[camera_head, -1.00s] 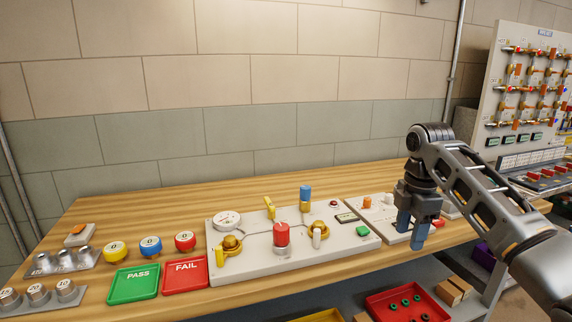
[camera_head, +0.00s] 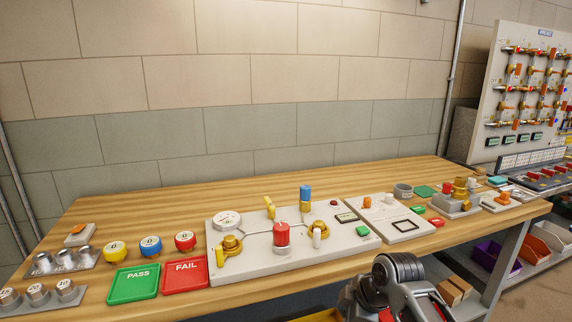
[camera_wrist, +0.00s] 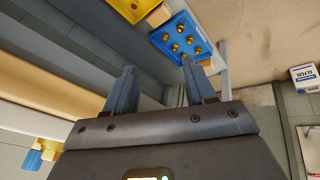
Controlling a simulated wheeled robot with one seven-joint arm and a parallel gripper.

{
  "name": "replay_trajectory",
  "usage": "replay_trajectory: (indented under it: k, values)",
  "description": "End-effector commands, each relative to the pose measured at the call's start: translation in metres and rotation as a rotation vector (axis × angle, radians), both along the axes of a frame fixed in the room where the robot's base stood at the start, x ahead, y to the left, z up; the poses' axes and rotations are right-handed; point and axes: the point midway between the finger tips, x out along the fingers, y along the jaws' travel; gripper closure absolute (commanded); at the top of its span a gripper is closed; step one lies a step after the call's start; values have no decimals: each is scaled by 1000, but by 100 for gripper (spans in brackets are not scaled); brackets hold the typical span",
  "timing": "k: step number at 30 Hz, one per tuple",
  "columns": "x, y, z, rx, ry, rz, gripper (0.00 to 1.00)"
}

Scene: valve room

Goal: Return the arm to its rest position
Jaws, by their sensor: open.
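My arm (camera_head: 398,290) shows at the bottom of the head view, folded low in front of the bench edge. My gripper is out of the head view. In the wrist view my gripper (camera_wrist: 158,88) has its two blue fingers apart, with nothing between them. Beyond the fingers lie a blue tray (camera_wrist: 182,38) with several brass parts and part of a yellow tray (camera_wrist: 130,8). The gripper is apart from both.
The wooden bench (camera_head: 150,205) carries a grey valve panel (camera_head: 265,262), a green PASS tray (camera_head: 133,284) and a red FAIL tray (camera_head: 185,277). A valve board (camera_head: 525,85) stands at the right. Wooden blocks (camera_head: 455,288) and a purple bin (camera_head: 497,262) sit below the bench.

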Motion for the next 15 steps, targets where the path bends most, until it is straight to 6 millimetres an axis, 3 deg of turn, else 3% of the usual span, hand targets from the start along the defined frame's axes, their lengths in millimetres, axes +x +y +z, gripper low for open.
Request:
replay_trajectory:
  k: [1,6,15]
  values:
    - [-16,12,-16,39,-12,-37,45]
    - [-59,40,-49,165,-67,-192,45]
    - [-151,57,-81,356,-151,-480,45]
